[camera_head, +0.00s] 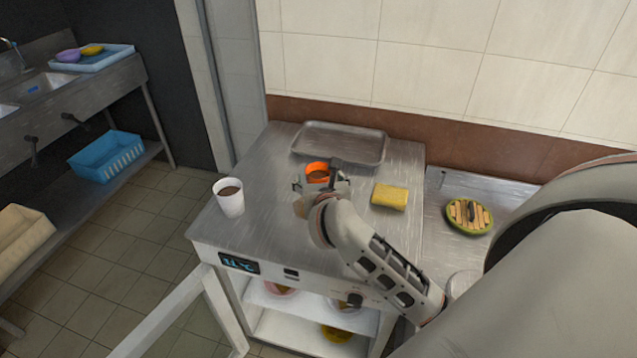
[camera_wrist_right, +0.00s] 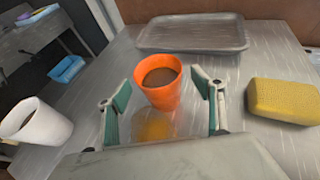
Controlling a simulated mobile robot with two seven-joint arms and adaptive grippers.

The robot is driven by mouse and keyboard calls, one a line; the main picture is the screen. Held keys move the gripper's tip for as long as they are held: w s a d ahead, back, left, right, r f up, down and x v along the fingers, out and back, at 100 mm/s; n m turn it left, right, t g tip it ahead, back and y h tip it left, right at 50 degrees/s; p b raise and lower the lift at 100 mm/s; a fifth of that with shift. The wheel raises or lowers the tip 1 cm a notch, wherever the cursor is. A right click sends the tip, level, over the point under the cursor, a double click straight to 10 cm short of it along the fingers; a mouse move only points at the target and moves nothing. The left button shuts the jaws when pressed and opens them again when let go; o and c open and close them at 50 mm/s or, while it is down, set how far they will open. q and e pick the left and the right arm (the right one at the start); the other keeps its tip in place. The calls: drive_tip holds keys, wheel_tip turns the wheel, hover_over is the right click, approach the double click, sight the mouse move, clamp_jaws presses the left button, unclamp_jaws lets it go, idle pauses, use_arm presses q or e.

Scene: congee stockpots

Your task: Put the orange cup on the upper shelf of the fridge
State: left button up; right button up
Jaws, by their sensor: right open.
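The orange cup (camera_head: 317,170), filled with something brown, stands upright on the steel counter top (camera_head: 262,200). In the right wrist view the orange cup (camera_wrist_right: 156,94) shows between my right gripper's two spread fingers. My right gripper (camera_head: 321,184) is open, low over the counter on the cup's near side; I cannot tell whether a finger touches it. Below the counter top is the fridge, with a display (camera_head: 239,264) and an open front. Its upper shelf (camera_head: 310,303) shows with several bowls, partly hidden by my right arm. My left gripper is not in view.
A white cup (camera_head: 230,198) stands left of the orange cup, and a yellow sponge (camera_head: 390,197) lies to its right. A steel tray (camera_head: 340,143) lies behind it. A white-framed door (camera_head: 170,308) stands swung out at the fridge's lower left.

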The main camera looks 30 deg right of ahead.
sight(316, 173)
drive_tip(key=shift+x, duration=1.25)
drive_tip(key=c, duration=1.4)
drive_tip(key=shift+r, duration=0.2)
